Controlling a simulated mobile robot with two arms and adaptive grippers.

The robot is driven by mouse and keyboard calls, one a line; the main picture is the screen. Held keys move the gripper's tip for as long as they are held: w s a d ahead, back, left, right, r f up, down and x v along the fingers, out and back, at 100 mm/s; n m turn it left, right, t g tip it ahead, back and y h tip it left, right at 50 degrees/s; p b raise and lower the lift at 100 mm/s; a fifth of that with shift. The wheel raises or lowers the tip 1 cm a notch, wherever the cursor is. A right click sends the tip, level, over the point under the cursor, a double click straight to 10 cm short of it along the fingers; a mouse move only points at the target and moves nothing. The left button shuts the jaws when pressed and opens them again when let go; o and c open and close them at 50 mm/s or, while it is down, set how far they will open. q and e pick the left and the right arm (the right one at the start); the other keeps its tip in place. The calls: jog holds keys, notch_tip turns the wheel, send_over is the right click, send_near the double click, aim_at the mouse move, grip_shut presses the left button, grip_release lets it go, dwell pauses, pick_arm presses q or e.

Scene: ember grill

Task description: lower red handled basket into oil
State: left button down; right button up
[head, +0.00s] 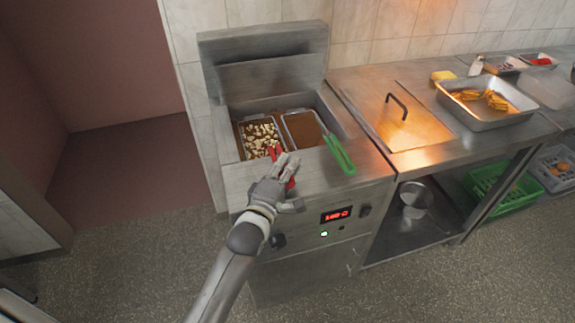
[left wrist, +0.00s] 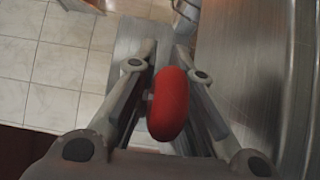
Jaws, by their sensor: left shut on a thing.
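The fryer (head: 233,192) stands at the centre of the head view, with two baskets side by side in its well. The red handled basket (head: 241,147) is the left one and holds pale chunks of food. Its red handle (head: 272,152) reaches forward over the fryer's front edge. My left gripper (head: 282,170) is shut on this handle; the left wrist view shows the red handle end (left wrist: 168,104) between the two fingers. Whether the basket's bottom touches oil is hidden. My right gripper is in neither view.
The green handle (head: 340,154) of the right basket (head: 303,128) sticks out close to my left gripper's right. A covered counter section with a dark lid handle (head: 397,105) and a steel tray of fries (head: 486,108) stand to the right.

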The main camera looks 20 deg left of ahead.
pick_arm(q)
jog(key=shift+f, duration=0.1)
jog(key=c, duration=1.4)
grip_release()
jog(key=shift+f, duration=0.25)
jog(key=s, duration=0.8)
jog(key=s+a, duration=0.1)
jog(key=s, duration=0.3)
